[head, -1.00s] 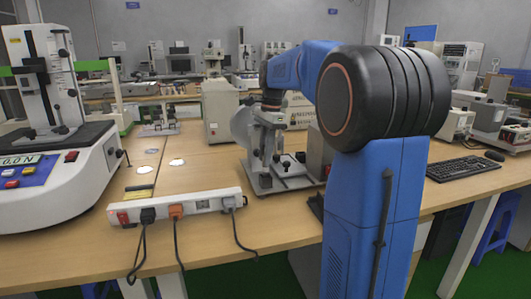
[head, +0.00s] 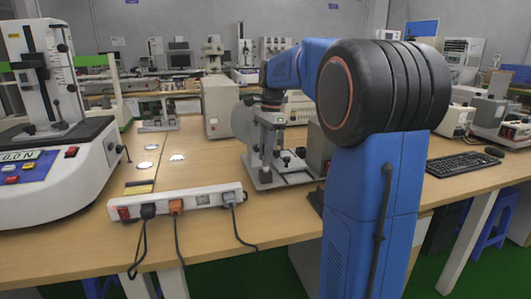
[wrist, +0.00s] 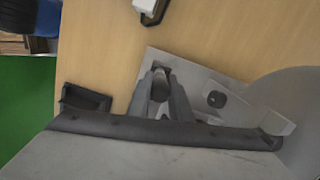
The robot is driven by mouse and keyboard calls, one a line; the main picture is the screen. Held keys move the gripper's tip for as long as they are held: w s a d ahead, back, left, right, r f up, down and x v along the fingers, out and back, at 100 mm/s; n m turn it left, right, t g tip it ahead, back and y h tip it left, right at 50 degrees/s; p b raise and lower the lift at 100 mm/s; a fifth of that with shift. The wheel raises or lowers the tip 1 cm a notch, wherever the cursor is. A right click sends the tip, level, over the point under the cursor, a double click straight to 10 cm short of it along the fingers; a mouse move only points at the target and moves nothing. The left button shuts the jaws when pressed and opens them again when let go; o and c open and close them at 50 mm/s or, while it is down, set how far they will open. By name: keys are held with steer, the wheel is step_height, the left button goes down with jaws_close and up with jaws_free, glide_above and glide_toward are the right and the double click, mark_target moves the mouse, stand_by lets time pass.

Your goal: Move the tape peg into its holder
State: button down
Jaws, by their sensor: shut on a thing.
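My gripper (wrist: 162,92) points down at the grey metal base plate (wrist: 205,75) of a small test stand. Its two fingers are close together, shut on a small dark piece, which I take to be the tape peg (wrist: 160,86). Most of the peg is hidden by the fingers. In the head view my gripper (head: 272,132) is over the stand's plate (head: 290,179), beside its upright parts. A dark round knob or hole (wrist: 217,99) shows on the plate right of the fingers. I cannot tell which part is the holder.
A white power strip (head: 180,204) with cables lies at the table's front edge. A force tester (head: 50,185) stands left, a beige box (head: 220,106) behind. A black bracket (wrist: 85,99) is left of the gripper in the wrist view. Clear wood (wrist: 105,45) lies beyond it.

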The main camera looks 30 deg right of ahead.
steer(key=c, duration=1)
jaws_free()
steer(key=shift+r, duration=0.15)
steer(key=shift+d+r, duration=0.2)
steer(key=shift+r, duration=1.5)
steer(key=shift+d+r, duration=0.2)
steer(key=shift+r, duration=1.45)
steer(key=s+a+f+n+t+h, duration=0.1)
steer(key=s+a+f+n+t, duration=0.35)
steer(key=s+a+n, duration=0.85)
steer(key=shift+s+a+f+n, duration=0.6)
steer(key=shift+s+f+n, duration=0.4)
steer(key=shift+s+f, duration=1.75)
steer(key=shift+s+a+f+n, duration=0.6)
steer(key=shift+s+f+n, duration=0.4)
steer(key=shift+s+f, duration=1.7)
steer(key=shift+s+a+f+n, duration=0.6)
steer(key=shift+s+f+n, duration=0.4)
steer(key=shift+s+f, duration=1.75)
